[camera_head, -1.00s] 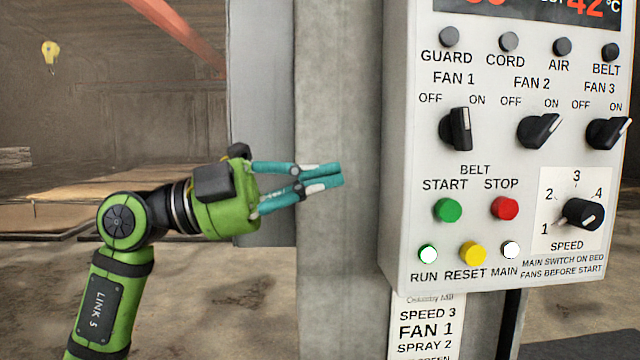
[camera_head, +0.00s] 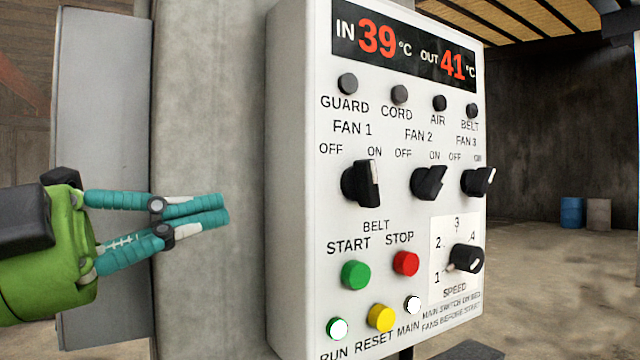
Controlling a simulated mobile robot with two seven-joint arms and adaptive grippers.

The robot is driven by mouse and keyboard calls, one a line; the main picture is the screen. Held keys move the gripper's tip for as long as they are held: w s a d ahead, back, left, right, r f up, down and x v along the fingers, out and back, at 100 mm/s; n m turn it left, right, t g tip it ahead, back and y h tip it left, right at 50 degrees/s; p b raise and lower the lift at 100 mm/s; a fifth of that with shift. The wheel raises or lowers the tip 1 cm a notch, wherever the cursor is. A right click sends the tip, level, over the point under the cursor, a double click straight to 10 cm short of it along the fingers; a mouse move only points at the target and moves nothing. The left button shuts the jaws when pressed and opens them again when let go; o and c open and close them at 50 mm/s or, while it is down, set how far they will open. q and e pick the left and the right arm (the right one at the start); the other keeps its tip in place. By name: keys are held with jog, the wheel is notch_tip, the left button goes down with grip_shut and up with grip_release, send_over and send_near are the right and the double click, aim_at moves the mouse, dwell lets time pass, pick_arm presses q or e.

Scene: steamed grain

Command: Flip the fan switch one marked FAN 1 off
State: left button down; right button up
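The FAN 1 switch (camera_head: 362,184) is a black rotary knob on the white control panel (camera_head: 291,180). Its white pointer mark stands nearly upright at the knob's right side, nearer the ON label than the OFF label. My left gripper (camera_head: 225,209) is left of the panel, in front of the grey post. Its teal fingers meet at the tips, with nothing between them. It is apart from the knob. My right gripper is not in view.
The FAN 2 knob (camera_head: 429,183) and FAN 3 knob (camera_head: 478,181) sit right of FAN 1. Below are the green START button (camera_head: 356,274), red STOP button (camera_head: 405,263) and SPEED dial (camera_head: 466,259). A grey post (camera_head: 205,120) stands left of the panel.

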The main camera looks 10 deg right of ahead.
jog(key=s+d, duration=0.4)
pick_arm(q)
jog(key=p, duration=0.4)
send_near(362, 175)
jog(key=d, duration=0.1)
jog(key=p+x, duration=0.2)
jog(key=x, duration=0.3)
jog(key=shift+w+d, duration=0.1)
jog(key=shift+w, duration=0.15)
jog(key=shift+w+d, duration=0.15)
jog(key=shift+d, duration=0.25)
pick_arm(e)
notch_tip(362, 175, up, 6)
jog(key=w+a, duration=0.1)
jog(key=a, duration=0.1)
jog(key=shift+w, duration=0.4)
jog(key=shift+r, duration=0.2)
pick_arm(q)
jog(key=shift+r+y+p, duration=0.2)
jog(key=shift+y+p, duration=0.2)
jog(key=shift+p, duration=0.2)
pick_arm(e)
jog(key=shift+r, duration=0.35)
pick_arm(q)
jog(key=shift+r+g+y+p, duration=0.2)
jog(key=shift+g+y+p, duration=0.15)
jog(key=shift+p, duration=0.25)
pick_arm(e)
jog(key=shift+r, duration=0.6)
